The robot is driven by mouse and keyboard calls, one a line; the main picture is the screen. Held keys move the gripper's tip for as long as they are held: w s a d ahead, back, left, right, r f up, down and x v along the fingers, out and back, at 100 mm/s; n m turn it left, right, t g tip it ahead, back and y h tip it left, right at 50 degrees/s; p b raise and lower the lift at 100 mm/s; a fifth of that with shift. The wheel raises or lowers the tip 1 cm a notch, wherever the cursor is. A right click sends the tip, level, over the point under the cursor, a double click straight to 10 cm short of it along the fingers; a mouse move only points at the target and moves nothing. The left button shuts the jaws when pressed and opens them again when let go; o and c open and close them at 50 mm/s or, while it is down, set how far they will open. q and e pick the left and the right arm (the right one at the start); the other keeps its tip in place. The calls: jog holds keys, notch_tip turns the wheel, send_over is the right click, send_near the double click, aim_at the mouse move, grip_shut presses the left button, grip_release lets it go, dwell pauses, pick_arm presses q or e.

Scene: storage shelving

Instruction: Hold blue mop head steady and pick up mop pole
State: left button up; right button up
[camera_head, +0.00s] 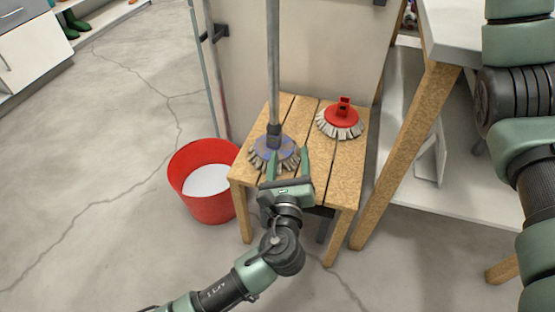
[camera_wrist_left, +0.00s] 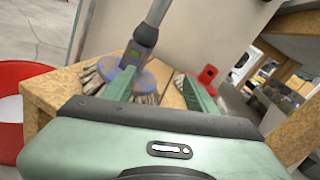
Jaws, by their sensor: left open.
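The blue mop head (camera_head: 262,151) with grey bristles rests on a small wooden stool in the head view. The grey mop pole (camera_head: 273,70) stands upright in its dark socket and runs out of the top of the picture. My left gripper (camera_head: 288,162) is open at the near side of the mop head, its fingers pointing at it. In the left wrist view the blue mop head (camera_wrist_left: 150,82) and pole (camera_wrist_left: 158,12) show between and beyond the two green fingers (camera_wrist_left: 160,92). I cannot tell whether the fingers touch the bristles. The right gripper is not in view.
The wooden stool (camera_head: 329,165) also holds a red mop head (camera_head: 341,118) at its right. A red bucket (camera_head: 207,214) stands on the floor left of the stool. A wooden-legged table (camera_head: 403,160) is at the right. The floor at left is clear.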

aim_at(275, 143)
pick_arm(q)
jog(key=a+y, duration=0.1)
jog(key=m+y, duration=0.1)
jog(key=a, duration=0.1)
jog(key=shift+a+f+m+t+y, duration=0.25)
jog(key=shift+a+m+t+y, duration=0.05)
jog(key=shift+y, duration=0.1)
jog(key=shift+w+a, duration=0.1)
jog(key=shift+w, duration=0.2)
jog(key=shift+w+a, duration=0.15)
jog(key=shift+w, duration=1.65)
jog(key=shift+w+a, duration=0.1)
jog(key=shift+w, duration=1.65)
grip_shut()
